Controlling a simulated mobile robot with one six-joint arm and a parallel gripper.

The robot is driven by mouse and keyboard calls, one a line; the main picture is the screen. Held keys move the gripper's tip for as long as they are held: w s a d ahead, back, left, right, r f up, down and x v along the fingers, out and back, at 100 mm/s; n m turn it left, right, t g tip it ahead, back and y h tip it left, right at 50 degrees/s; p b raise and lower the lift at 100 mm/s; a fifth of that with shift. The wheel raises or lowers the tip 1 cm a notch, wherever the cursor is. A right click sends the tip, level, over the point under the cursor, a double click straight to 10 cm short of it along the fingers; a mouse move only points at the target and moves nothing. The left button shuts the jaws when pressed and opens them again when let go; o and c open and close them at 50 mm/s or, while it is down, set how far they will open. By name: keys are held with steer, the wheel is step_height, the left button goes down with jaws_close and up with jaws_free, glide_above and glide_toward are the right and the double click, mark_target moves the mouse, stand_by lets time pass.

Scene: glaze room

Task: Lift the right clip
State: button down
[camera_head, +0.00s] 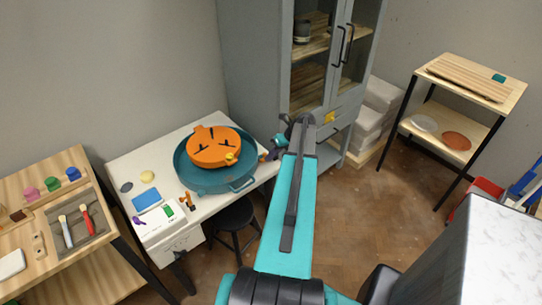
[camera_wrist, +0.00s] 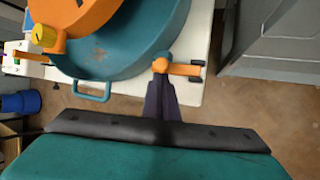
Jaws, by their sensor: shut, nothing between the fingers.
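The right clip (camera_wrist: 183,69), orange with dark ends, lies at the right edge of the white table beside the blue-teal basin. In the head view it is a small orange spot (camera_head: 263,157), partly hard to make out near my gripper. My gripper (camera_wrist: 161,78) is shut and empty, its dark fingers pointing at the clip's round orange knob. The tips overlap the knob in the picture; I cannot tell whether they touch it. Another orange clip (camera_head: 187,201) is at the basin's front left; part of it shows in the wrist view (camera_wrist: 32,57).
The basin (camera_head: 196,178) has a front handle (camera_wrist: 91,93) and holds an orange disc (camera_head: 213,141) with a yellow knob (camera_head: 230,158). A black stool (camera_head: 235,217) stands below the table (camera_head: 129,168). A grey cabinet (camera_head: 257,67) rises close behind the table's right end.

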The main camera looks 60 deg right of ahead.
steer(key=shift+d+r+p, duration=0.3)
steer(key=shift+r+p, duration=0.05)
steer(key=shift+p, duration=0.05)
steer(key=shift+s+d+r+p, duration=0.2)
steer(key=shift+d+r+p, duration=0.15)
steer(key=shift+d+p, duration=0.25)
steer(key=shift+s+d+r+p, duration=0.1)
steer(key=shift+s+d+p, duration=0.1)
steer(key=shift+d, duration=0.3)
steer(key=shift+s+d+r+p, duration=0.1)
steer(key=shift+d+p, duration=0.1)
steer(key=shift+d, duration=0.3)
steer(key=shift+s+d+f, duration=0.1)
steer(key=shift+s+d, duration=0.2)
steer(key=shift+d, duration=0.4)
steer(key=shift+r+p, duration=0.25)
steer(key=shift+p, duration=0.05)
steer(key=shift+r+p, duration=0.45)
steer(key=shift+r, duration=0.1)
